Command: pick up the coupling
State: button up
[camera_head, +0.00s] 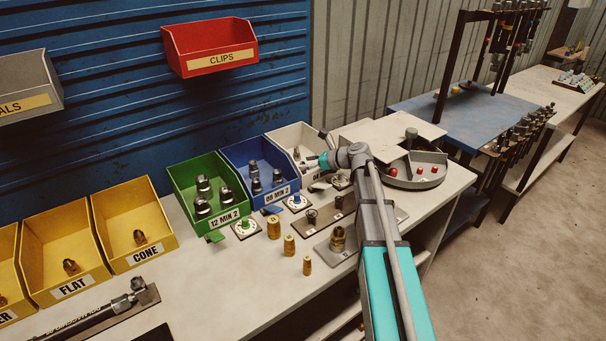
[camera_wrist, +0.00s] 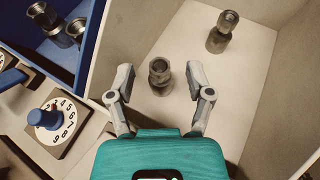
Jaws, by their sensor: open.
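A grey metal coupling (camera_wrist: 160,76) stands upright in the white bin (camera_head: 283,141). In the wrist view it shows between the two fingertips of my gripper (camera_wrist: 159,84), with a gap on each side. I cannot tell whether the fingertips are level with it or above it. My gripper is open and empty. A second metal coupling (camera_wrist: 223,32) stands farther back in the same bin, near its right wall. In the head view my gripper (camera_head: 309,163) reaches into the front of the white bin, and my arm hides part of the bin.
The blue bin (camera_head: 239,152) and green bin (camera_head: 187,178) to the left hold darker fittings. A dial (camera_wrist: 50,119) sits before the bins. Brass fittings (camera_head: 289,245) stand on the bench. A round tray (camera_head: 412,183) with red pieces lies right of my gripper.

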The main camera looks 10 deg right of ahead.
jog(key=shift+w+a+f, duration=0.1)
jog(key=shift+w+a, duration=0.05)
jog(key=shift+a, duration=0.05)
jog(key=shift+c, duration=0.3)
grip_shut()
